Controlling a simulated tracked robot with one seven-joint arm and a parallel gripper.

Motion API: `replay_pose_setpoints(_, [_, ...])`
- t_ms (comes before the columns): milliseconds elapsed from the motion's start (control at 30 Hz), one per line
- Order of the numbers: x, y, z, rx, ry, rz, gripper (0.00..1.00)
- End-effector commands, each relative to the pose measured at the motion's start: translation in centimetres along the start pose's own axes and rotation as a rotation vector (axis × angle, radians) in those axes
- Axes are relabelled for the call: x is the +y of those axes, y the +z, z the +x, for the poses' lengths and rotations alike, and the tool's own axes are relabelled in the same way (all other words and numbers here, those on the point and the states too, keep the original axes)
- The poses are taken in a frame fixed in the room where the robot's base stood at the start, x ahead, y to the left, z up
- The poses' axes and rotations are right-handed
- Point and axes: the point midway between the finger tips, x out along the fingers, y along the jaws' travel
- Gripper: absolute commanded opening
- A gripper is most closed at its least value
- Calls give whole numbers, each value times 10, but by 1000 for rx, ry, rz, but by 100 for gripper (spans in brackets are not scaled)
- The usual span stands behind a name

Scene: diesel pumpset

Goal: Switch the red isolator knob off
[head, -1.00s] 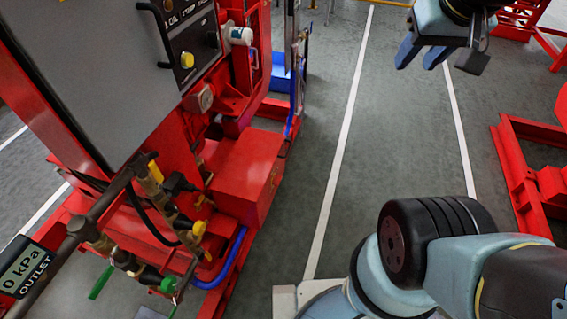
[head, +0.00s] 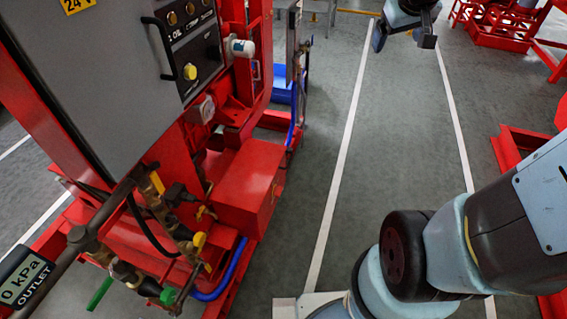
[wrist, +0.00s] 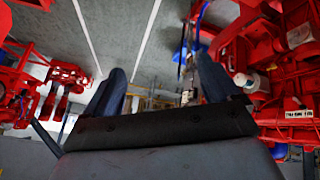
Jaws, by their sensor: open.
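I cannot clearly make out a red isolator knob. A small grey box with a reddish face (head: 207,109) sits below the control panel on the red pumpset in the head view; it may be the isolator, but it is too small to tell. My gripper (head: 402,40) is at the top of the head view, well right of the pumpset, open and empty. In the wrist view its two dark fingers (wrist: 160,85) stand apart with nothing between them.
The red pumpset frame (head: 250,185) with pipes and valves fills the left. An outlet gauge (head: 24,278) is at bottom left. Red machinery also flanks the wrist view.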

Motion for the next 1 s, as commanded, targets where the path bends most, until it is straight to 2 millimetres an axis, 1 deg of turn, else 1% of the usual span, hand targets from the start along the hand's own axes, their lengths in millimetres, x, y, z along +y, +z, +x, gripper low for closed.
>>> replay_pose_setpoints(33, [3,-9,16,0,5,-23,89])
replay_pose_setpoints(167, [9,-32,54,21,17,-87,89])
replay_pose_setpoints(200, [10,-38,66,28,18,-107,89])
replay_pose_setpoints(367, [12,-62,117,58,16,-189,89])
replay_pose_setpoints(500, [11,-76,164,85,2,-260,89])
replay_pose_setpoints(567, [9,-81,185,96,-8,-291,89])
replay_pose_setpoints(733, [0,-90,244,133,-45,-374,89])
replay_pose_setpoints(867, [-10,-91,290,163,-84,-433,89])
replay_pose_setpoints(1000, [-25,-86,340,198,-136,-492,89])
